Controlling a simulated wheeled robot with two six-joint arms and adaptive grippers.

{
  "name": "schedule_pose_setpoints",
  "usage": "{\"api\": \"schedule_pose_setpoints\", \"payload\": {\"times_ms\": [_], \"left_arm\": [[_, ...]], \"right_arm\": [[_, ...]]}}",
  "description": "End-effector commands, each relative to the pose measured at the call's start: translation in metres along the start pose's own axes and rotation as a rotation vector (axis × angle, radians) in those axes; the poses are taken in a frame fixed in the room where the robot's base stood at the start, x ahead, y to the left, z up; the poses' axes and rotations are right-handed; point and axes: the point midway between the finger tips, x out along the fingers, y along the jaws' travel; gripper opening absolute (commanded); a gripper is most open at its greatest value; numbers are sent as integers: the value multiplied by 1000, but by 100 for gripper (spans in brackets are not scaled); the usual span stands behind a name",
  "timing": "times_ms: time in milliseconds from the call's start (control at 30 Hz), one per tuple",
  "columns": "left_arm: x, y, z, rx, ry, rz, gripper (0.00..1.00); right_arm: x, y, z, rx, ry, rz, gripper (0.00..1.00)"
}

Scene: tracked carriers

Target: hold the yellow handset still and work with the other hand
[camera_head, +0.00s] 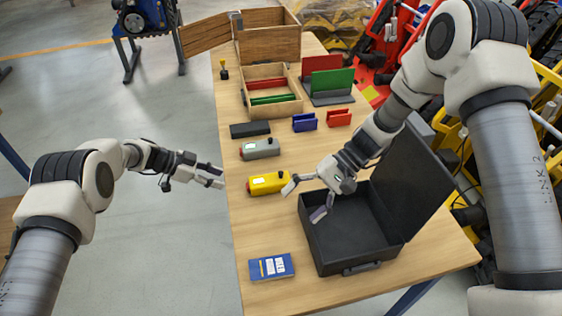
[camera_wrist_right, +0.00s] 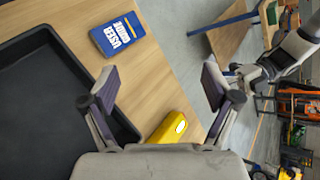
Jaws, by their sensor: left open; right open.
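The yellow handset (camera_head: 266,183) lies on the table near its left edge, with a pale label and a dark knob. Part of it also shows in the right wrist view (camera_wrist_right: 172,128), low between the fingers. My left gripper (camera_head: 215,176) is open and empty, left of the handset and apart from it, around the table's left edge. My right gripper (camera_head: 302,200) is open and empty, to the right of the handset and over the left side of the open black case. I cannot tell whether its nearer finger touches the handset.
The black case (camera_head: 306,232) stands open with its lid up on the right. A blue booklet (camera_head: 271,267) lies in front. Behind the handset are a grey handset (camera_head: 260,149), a black block (camera_head: 250,129), blue (camera_head: 304,122) and red (camera_head: 339,117) holders, and a wooden crate (camera_head: 248,86).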

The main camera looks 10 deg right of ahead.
Motion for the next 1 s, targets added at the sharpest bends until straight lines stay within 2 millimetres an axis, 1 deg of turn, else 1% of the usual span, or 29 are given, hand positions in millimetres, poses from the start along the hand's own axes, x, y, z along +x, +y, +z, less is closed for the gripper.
{"api": "schedule_pose_setpoints", "payload": {"times_ms": [33,67,100,167,200,300,400,500,567,667,900,1000], "left_arm": [[0,0,0,0,0,0,42],[0,0,0,0,0,0,42],[0,0,0,0,0,0,42],[0,0,0,0,0,0,42],[0,0,0,0,0,0,42],[0,0,0,0,0,0,42],[0,0,0,0,0,0,42],[0,0,0,0,0,0,42],[0,0,0,0,0,0,42],[0,0,0,0,0,0,42],[0,0,0,0,0,0,42],[0,0,0,0,0,0,42]], "right_arm": [[1,4,-28,-226,4,132,88],[0,6,-44,-373,-1,218,88],[-1,8,-68,-566,-16,333,88],[-2,7,-103,-847,-59,492,88],[-1,2,-124,-1023,-96,590,88],[3,-16,-169,-1393,-207,794,88],[6,-36,-196,-1640,-303,934,88],[8,-48,-209,-1761,-358,1004,88],[11,-48,-213,-1786,-372,1019,88],[18,-40,-219,-1789,-374,1020,88],[44,-11,-239,-1787,-372,1018,88],[51,-3,-245,-1786,-370,1019,88]]}}
